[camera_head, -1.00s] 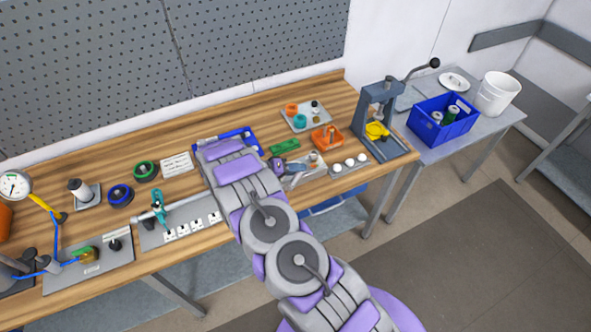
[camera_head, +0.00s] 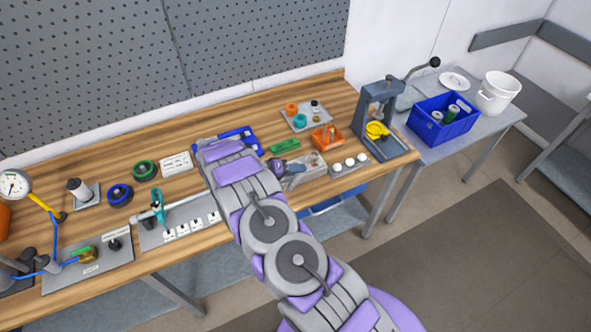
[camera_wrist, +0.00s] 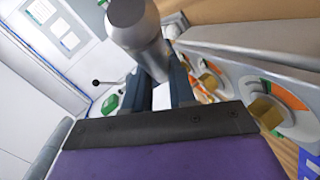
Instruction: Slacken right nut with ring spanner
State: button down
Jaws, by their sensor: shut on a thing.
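In the wrist view my gripper (camera_wrist: 168,92) has its two dark fingers closed around the lower end of a grey metal tool (camera_wrist: 137,30) with a thick rounded end. It may be the ring spanner; its ring is not clearly visible. To the right are two brass-coloured nuts, the nearer one (camera_wrist: 266,112) and the farther one (camera_wrist: 209,81), each on a pale round base with an orange edge. The tool appears apart from both. I cannot tell which is the right nut. In the head view my arm hides much of the bench middle, and the fingertips are not clear.
The wooden bench (camera_head: 110,185) carries a gauge (camera_head: 14,184), an orange tray (camera_head: 327,138) and a lever press (camera_head: 378,115). A blue bin (camera_head: 445,118) and white bucket (camera_head: 498,92) stand on the right table. In the wrist view a grey rail (camera_wrist: 250,62) runs beside the nuts.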

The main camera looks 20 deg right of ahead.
jog(key=shift+f+b, duration=0.3)
jog(key=shift+f, duration=0.45)
dwell(0.4)
jog(key=shift+d, duration=0.1)
dwell(0.3)
